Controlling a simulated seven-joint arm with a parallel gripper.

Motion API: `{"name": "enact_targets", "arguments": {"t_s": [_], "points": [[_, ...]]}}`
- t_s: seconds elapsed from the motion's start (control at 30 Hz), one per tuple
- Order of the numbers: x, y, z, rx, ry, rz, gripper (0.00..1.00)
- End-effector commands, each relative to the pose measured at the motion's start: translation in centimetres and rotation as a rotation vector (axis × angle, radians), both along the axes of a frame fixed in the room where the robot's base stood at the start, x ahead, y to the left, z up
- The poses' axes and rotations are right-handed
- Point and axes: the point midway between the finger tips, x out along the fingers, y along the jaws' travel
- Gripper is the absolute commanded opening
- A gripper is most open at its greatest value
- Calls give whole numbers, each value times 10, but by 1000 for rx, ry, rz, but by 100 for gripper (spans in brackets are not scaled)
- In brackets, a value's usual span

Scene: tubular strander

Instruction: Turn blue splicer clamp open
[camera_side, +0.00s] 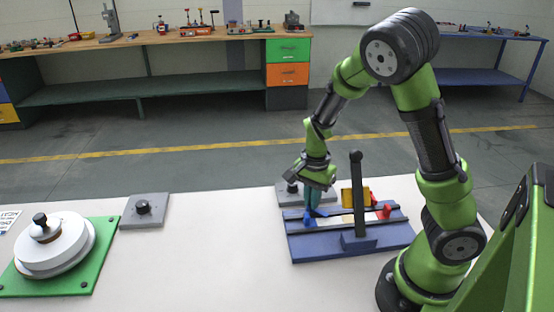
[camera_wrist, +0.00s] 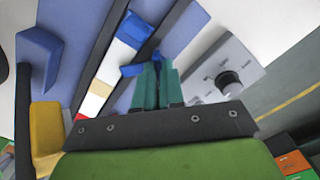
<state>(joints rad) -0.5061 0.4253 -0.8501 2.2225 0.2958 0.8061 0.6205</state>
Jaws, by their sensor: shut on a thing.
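The blue splicer clamp (camera_side: 310,217) sits at the left end of the splicer (camera_side: 345,245), a blue base with dark rails. My gripper (camera_side: 311,198) reaches down onto the clamp from above. In the wrist view the teal fingers of my gripper (camera_wrist: 157,78) are close together on the blue clamp (camera_wrist: 135,69). The fingers hide part of the clamp, so its exact angle is hard to tell. A red clamp (camera_side: 384,212) is at the right end of the splicer. A pale strip (camera_wrist: 116,62) lies between the rails.
A black upright lever (camera_side: 357,190) and a yellow block (camera_side: 349,197) stand on the splicer, right of my gripper. A grey plate with a black knob (camera_wrist: 229,82) is just behind. A green board with white discs (camera_side: 55,245) and another knob plate (camera_side: 145,210) are left. The table between is clear.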

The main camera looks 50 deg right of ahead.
Motion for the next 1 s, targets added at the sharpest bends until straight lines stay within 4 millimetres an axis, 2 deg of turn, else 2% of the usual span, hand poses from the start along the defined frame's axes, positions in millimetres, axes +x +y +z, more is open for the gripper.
{"name": "enact_targets", "arguments": {"t_s": [0.6, 1.0], "points": [[0, -1, 1, 1, -3, 548, 0], [0, 0, 1, 0, -2, 732, 0]]}}
